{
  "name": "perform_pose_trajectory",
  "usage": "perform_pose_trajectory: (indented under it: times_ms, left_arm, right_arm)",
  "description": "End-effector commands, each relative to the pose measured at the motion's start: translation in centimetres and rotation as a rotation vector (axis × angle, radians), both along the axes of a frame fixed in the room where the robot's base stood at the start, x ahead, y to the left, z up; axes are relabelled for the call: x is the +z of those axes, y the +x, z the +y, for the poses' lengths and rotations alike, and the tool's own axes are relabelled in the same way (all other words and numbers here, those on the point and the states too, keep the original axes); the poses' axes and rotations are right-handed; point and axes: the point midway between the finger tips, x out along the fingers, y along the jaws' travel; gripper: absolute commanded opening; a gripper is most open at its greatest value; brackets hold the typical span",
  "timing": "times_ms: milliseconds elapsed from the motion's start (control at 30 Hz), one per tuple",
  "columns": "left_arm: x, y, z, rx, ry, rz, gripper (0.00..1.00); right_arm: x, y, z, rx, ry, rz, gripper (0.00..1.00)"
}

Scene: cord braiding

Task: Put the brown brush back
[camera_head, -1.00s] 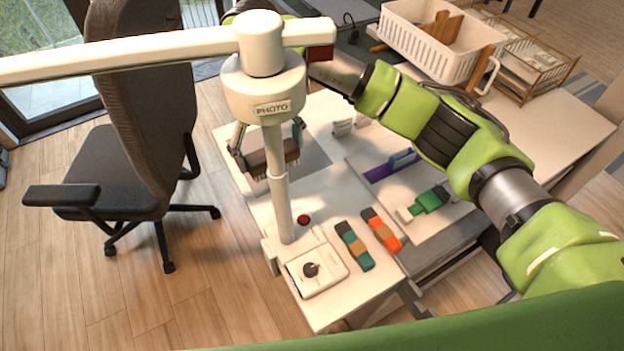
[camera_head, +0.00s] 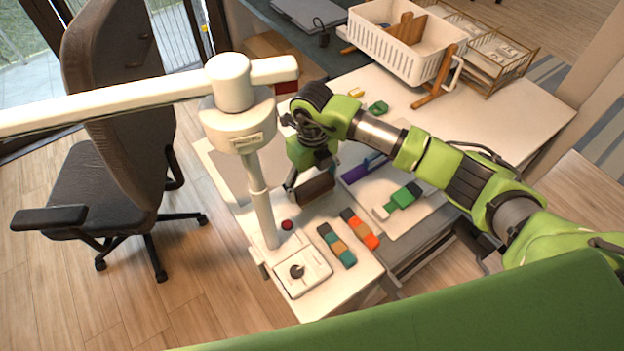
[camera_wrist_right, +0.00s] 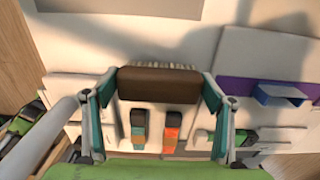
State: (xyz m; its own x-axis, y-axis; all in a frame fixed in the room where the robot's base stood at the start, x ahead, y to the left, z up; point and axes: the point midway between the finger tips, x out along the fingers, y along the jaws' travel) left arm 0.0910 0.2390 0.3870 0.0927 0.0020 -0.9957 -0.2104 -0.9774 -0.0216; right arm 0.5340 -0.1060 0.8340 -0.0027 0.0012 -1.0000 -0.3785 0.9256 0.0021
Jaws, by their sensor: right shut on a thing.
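The brown brush (camera_head: 316,188) is a dark brown block; pale bristles show along its far edge in the right wrist view (camera_wrist_right: 158,84). My right gripper (camera_head: 313,181) is shut on it, with one teal finger at each end in the right wrist view (camera_wrist_right: 158,92). The brush is held over the white table, between the photo stand's post and the tray with the purple holder. The gap between brush and table is hard to judge. My left gripper is in neither current view.
The white photo stand (camera_head: 257,190) rises just left of the brush. Teal-orange (camera_head: 337,246) and orange-grey (camera_head: 360,229) pieces lie in front. The white tray (camera_head: 428,205) to the right holds a green piece (camera_head: 404,196) and a purple holder (camera_head: 355,173). A white basket (camera_head: 400,50) stands behind.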

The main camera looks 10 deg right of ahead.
Motion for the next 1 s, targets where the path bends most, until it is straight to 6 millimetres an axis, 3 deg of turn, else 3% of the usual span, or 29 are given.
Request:
perform_pose_trajectory:
  times_ms: [433, 467, 500, 1000]
  left_arm:
    - [-0.2, 0.0, -0.8, -0.004, -0.009, 0.0, 0.4]
    - [-0.1, 0.0, -0.8, -0.004, -0.009, 0.0, 0.4]
    - [0.0, 0.0, -0.8, -0.004, -0.009, 0.0, 0.4]
    - [0.0, -0.1, -0.5, -0.003, -0.006, 0.001, 0.4]
  right_arm:
    - [-1.0, 0.1, 0.0, 0.001, 0.0, -0.003, 0.53]
    - [-0.9, 0.1, 0.0, 0.0, 0.0, -0.002, 0.81]
    - [-0.9, 0.1, 0.0, 0.0, 0.0, -0.002, 0.91]
    - [0.1, 0.2, 0.1, 0.001, 0.001, -0.006, 0.93]
